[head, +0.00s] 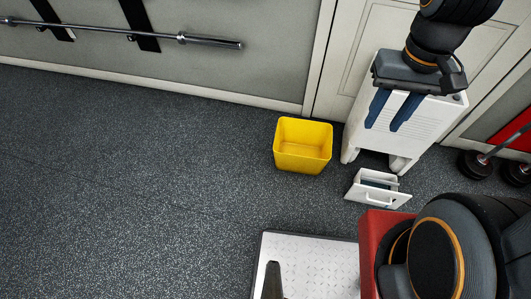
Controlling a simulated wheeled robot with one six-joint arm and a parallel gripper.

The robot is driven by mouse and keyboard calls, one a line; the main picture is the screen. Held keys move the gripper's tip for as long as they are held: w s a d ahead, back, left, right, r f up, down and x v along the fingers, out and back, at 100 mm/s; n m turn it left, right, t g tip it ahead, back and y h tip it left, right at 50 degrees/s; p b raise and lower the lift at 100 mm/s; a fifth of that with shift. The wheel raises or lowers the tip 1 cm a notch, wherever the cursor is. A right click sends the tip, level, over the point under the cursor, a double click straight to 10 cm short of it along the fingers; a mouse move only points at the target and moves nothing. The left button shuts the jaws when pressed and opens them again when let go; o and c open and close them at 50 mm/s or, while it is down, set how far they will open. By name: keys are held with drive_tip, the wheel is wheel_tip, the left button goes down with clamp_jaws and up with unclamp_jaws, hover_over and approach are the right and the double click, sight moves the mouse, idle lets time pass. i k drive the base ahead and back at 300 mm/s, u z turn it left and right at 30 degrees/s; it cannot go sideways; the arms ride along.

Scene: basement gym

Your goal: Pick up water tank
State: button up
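A small white tank with a front handle (377,190), which looks like the water tank, is on the floor at the foot of a white dehumidifier-like appliance (427,125). Its top looks open, with a bluish-grey inside. I cannot tell whether its rear still touches the appliance. My gripper (383,127) is in front of the appliance's upper part in the picture, higher in the frame than the tank and apart from it. Its two blue fingers are spread with nothing between them. The gripper and wrist hide part of the appliance's top.
A yellow open bin (302,146) stands left of the appliance. A white door (372,45) is behind. Dumbbells (477,164) lie at the right, near a red panel (512,130). A barbell (211,41) hangs on the left wall. The dark speckled floor at left is clear.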

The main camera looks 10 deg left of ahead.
sight(369, 187)
drive_tip(key=z, duration=3.5)
drive_tip(key=k, duration=0.65)
drive_tip(key=u, duration=2.1)
